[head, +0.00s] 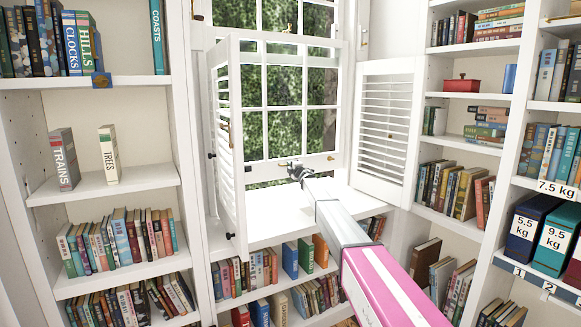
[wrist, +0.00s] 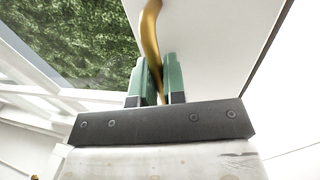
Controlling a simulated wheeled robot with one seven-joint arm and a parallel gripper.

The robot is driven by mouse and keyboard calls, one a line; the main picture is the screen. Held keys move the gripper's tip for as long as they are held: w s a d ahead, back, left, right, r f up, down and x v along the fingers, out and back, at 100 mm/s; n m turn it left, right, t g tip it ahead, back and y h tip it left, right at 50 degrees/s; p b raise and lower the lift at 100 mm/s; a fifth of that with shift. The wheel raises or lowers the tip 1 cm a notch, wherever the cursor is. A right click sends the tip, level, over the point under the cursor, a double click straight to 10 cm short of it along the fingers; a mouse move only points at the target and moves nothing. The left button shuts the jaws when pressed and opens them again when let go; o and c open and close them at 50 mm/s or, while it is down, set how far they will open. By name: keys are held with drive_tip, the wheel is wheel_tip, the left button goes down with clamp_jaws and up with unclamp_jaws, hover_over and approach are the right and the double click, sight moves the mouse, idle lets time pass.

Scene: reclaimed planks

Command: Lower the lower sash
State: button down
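The lower sash (head: 290,165) is a white framed, multi-pane window part. It is raised, with a strip of greenery showing between its bottom rail and the white sill (head: 275,205). My gripper (head: 296,170) is at the middle of the bottom rail. In the wrist view, a curved brass handle (wrist: 151,30) runs down between the two green fingers of my gripper (wrist: 160,82), which look closed on it. The handle's lower end is hidden between the fingers. The upper sash (head: 280,15) is above.
Louvred shutters stand open at left (head: 228,145) and right (head: 385,120) of the window. Bookshelves flank it, with a low bookcase (head: 285,245) under the sill. Weight boxes (head: 553,240) sit at far right. The sill is bare.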

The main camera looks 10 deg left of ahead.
wheel_tip(320, 180, down, 12)
drive_tip(key=shift+r, duration=0.25)
drive_tip(key=c, duration=1.2)
unclamp_jaws()
drive_tip(key=shift+f, duration=0.1)
wheel_tip(320, 180, up, 4)
approach(270, 165)
drive_tip(key=x, duration=0.4)
drive_tip(key=shift+a, duration=0.1)
